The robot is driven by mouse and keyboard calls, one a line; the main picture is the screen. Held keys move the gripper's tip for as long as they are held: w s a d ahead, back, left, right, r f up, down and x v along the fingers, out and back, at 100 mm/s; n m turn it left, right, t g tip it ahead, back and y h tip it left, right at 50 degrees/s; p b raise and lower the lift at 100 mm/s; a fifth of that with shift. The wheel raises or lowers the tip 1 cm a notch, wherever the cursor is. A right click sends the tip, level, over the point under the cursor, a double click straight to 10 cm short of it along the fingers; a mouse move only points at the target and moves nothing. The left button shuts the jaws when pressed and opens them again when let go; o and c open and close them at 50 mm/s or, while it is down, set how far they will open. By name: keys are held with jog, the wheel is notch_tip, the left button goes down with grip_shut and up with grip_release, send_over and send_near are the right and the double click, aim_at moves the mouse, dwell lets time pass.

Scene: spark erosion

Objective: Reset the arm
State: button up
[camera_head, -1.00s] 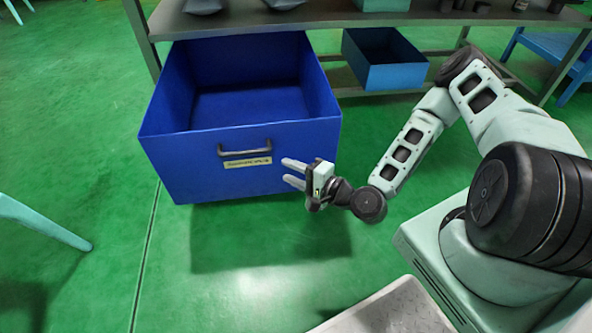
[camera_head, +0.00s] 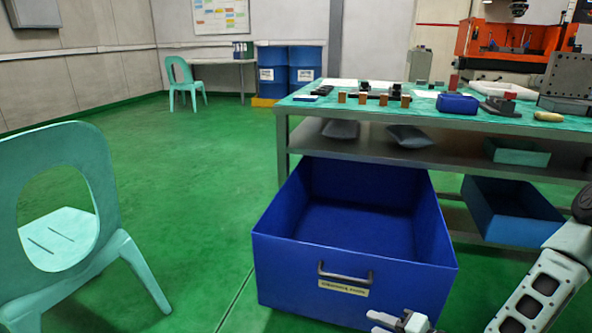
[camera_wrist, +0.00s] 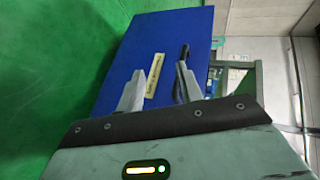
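My gripper (camera_head: 376,321) is at the bottom edge of the head view, in front of the blue drawer's lower right front. In the wrist view its two pale fingers (camera_wrist: 170,68) are apart with nothing between them, so it is open and empty. The large blue drawer (camera_head: 300,268) stands pulled out from under the workbench, and its visible inside is empty. Its dark handle (camera_head: 345,276) and yellow label (camera_head: 343,288) face me. The drawer front also fills the middle of the wrist view (camera_wrist: 125,72); the fingers appear clear of the handle. Part of my arm is cut off at lower right.
A turquoise chair (camera_head: 70,215) stands at left. Green floor is open between chair and drawer.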

jog(key=s+a+r+n+g+h, duration=0.3)
jog(key=s+r+n+g+h, duration=0.15)
jog(key=s+r+n, duration=0.5)
jog(key=s+a+r+n+g+h, duration=0.35)
jog(key=s+r+n+g, duration=0.3)
jog(key=s+r, duration=0.65)
notch_tip(320, 180, up, 33)
jog(key=w+t+p, duration=0.1)
jog(key=w+p, duration=0.1)
jog(key=p, duration=2.9)
jog(key=shift+w+d+h, duration=0.15)
jog(key=shift+d+h, duration=0.15)
jog(key=shift+d, duration=0.05)
